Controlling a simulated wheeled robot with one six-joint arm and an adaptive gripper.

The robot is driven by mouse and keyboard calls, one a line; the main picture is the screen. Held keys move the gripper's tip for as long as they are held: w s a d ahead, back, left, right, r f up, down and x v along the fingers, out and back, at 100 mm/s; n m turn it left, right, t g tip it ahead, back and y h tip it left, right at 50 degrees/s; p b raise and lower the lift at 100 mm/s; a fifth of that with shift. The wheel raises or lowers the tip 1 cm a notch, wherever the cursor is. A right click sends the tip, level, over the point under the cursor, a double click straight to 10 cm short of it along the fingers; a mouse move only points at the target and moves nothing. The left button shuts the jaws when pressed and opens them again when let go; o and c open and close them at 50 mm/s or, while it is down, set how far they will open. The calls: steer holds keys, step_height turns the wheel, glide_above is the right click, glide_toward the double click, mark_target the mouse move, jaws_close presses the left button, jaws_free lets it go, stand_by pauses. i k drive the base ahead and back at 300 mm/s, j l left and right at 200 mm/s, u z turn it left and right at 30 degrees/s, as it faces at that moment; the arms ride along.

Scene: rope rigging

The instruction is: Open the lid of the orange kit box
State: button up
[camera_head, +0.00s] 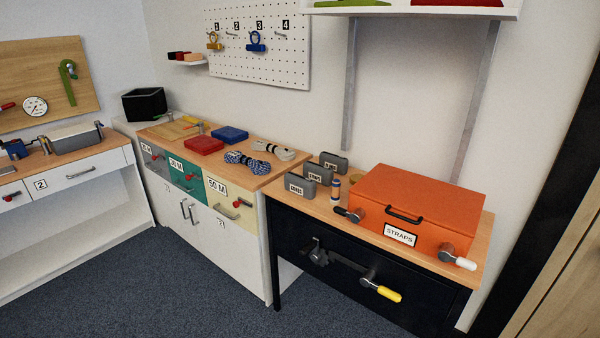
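The orange kit box (388,217) sits on the right end of the wooden worktop, with its lid closed. A black handle (404,214) is on its sloping front, above a white label reading "STRAPS" (400,234). A latch lever with a black grip (349,214) is at the left of its front. Another lever with a white grip (458,260) is at its lower right. My gripper is not in view.
Several grey labelled cases (301,187) and a small bottle (335,190) stand left of the box. A yellow-gripped lever (382,291) sticks out from the black cabinet (300,227) below. Coiled rope (247,162) lies further left. The carpet (190,285) in front is clear.

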mark_target(456, 208)
steer(key=i+l+u, duration=0.15)
steer(key=i, duration=0.25)
steer(key=i+l+u, duration=0.2)
steer(key=i, duration=0.25)
